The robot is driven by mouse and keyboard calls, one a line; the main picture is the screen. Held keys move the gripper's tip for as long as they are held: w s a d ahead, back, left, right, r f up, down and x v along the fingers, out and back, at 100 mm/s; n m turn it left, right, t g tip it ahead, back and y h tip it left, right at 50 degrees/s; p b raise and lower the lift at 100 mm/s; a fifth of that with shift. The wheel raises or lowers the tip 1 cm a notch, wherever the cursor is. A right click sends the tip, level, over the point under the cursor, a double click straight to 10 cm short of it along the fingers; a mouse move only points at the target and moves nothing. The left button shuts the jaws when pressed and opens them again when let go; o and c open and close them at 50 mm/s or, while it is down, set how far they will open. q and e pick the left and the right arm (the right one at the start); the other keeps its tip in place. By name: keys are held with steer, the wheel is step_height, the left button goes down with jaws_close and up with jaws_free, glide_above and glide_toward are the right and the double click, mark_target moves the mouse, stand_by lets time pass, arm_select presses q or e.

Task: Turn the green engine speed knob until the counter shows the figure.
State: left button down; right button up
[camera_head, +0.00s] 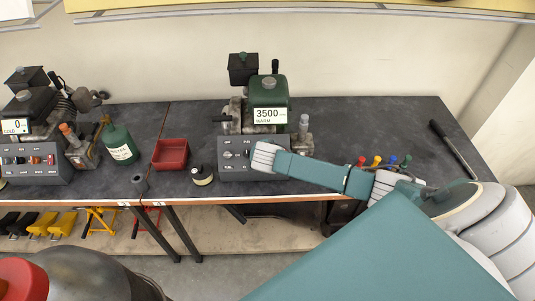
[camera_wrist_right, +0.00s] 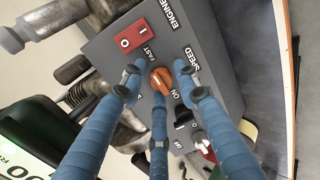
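The green engine (camera_head: 268,90) stands on the bench, and its counter (camera_head: 268,115) reads 3500 with WARM below it. Its grey control panel (camera_head: 233,172) is in front of it, partly covered by my right arm. In the right wrist view an orange knob (camera_wrist_right: 161,79) sits on this panel near the words FAST and SPEED. My right gripper (camera_wrist_right: 158,74) has its blue fingers spread around the orange knob, with gaps visible beside it; contact is not clear. My left gripper is not seen.
A red rocker switch (camera_wrist_right: 132,36) and a black knob (camera_wrist_right: 185,118) are close to my right fingers. A second engine's counter (camera_head: 15,126) reads 0, COLD. A red tray (camera_head: 170,155) and a green canister (camera_head: 120,146) stand left of the panel.

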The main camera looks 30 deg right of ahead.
steer(key=shift+p+v, duration=1.4)
steer(key=shift+p, duration=0.1)
steer(key=v, duration=0.9)
steer(key=shift+s+r+p, duration=0.25)
steer(key=shift+p, duration=0.2)
steer(key=shift+a, duration=0.1)
steer(key=v, duration=1.2)
steer(key=shift+f, duration=0.1)
